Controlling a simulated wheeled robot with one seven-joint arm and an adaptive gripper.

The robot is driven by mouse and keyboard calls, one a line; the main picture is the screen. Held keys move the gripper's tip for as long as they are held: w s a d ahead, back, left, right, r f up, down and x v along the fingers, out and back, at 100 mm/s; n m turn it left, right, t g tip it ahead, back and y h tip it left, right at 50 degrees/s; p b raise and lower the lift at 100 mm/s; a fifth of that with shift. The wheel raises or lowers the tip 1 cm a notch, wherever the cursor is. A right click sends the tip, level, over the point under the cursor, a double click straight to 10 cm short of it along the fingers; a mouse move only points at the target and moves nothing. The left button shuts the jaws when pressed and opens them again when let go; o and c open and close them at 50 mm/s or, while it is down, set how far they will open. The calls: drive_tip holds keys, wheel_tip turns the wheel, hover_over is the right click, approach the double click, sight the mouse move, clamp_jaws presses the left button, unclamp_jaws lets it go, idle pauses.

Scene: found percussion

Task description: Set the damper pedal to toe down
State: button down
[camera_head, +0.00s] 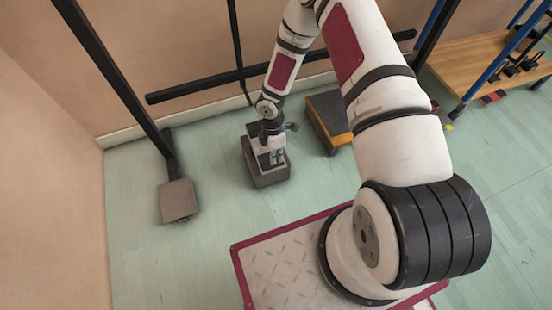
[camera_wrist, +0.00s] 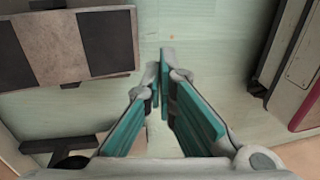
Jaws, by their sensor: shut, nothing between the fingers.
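A low grey box-like unit (camera_head: 268,181), which looks like the damper pedal, stands on the floor left of centre in the head view. My gripper (camera_head: 277,158) is at its top in that view and hides part of it. In the wrist view my gripper (camera_wrist: 165,62) is shut, its teal fingers meeting at the tips with nothing between them. A plate with a grey middle and dark end bands (camera_wrist: 60,42) lies left of the fingertips, apart from them. It may be the pedal's top. I cannot tell which way the pedal is tilted, or whether I touch it.
A grey square foot (camera_head: 180,201) of a dark stand is on the floor to the left. A dark box with an orange side (camera_head: 328,115) stands right of the unit. A wooden bench (camera_head: 480,68) is at the upper right. Pale green floor lies between them.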

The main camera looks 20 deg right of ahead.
drive_tip(key=shift+s+r+p, duration=0.2)
drive_tip(key=shift+r+p, duration=0.05)
drive_tip(key=shift+r, duration=0.7)
drive_tip(key=shift+s+r+p, duration=0.15)
drive_tip(key=shift+r+p, duration=0.1)
drive_tip(key=shift+r, duration=0.65)
